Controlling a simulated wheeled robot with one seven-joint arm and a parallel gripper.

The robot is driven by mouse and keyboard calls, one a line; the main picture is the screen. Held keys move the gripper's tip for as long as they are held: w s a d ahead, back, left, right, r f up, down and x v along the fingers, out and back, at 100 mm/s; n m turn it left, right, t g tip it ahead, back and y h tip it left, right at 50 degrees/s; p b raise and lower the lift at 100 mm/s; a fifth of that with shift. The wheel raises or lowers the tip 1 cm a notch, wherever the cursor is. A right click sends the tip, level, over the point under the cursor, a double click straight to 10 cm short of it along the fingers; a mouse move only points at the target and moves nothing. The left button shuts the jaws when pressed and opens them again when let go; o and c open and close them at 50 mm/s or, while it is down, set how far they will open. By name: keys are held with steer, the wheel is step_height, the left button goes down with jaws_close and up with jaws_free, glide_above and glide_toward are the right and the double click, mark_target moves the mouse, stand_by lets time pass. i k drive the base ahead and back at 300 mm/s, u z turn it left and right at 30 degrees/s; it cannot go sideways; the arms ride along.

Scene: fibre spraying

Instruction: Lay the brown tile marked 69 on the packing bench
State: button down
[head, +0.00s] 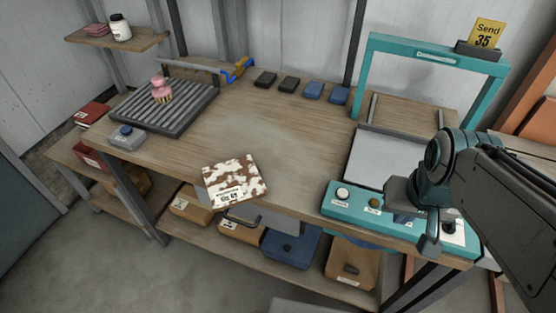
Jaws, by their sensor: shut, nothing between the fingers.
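The wooden bench (285,140) fills the middle of the head view; I cannot tell whether it is the packing bench. I cannot pick out a brown tile marked 69. Two small dark tiles, one (265,79) left of the other (290,84), lie at the back with no readable mark. A brown-and-white patched flat item (235,178) with a white label lies at the front edge; its label is too small to read. My gripper (430,244) is shut and empty at the right, over the teal control panel (353,207), away from the dark tiles.
Two blue tiles (313,91) lie beside the dark ones. A grey ribbed rack (185,115) holds a pink item (161,90). Labelled bins (350,264) sit below. The bench middle is clear.

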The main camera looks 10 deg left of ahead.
mark_target(262, 142)
steer(key=z, duration=0.55)
steer(key=k, duration=1)
steer(key=u, duration=0.95)
